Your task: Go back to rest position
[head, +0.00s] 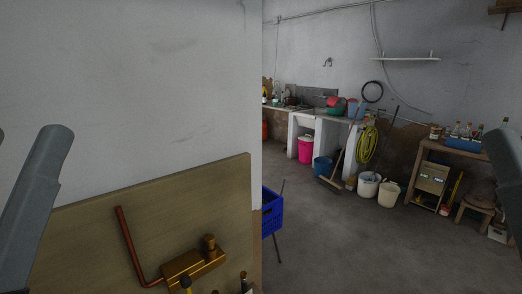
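Only grey arm links of mine show in the head view, one at the left edge and one at the right edge. Neither gripper is in the picture, so whether they are open or shut is hidden. No glass demijohn can be made out clearly in this view.
A wooden board (90,225) with a brass fitting (194,266) and copper pipe stands close at left, against a white wall (120,90). A blue crate (271,212) is just beyond. Buckets (388,194), a broom and a wooden table (455,152) line the back. The middle floor (345,235) is clear.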

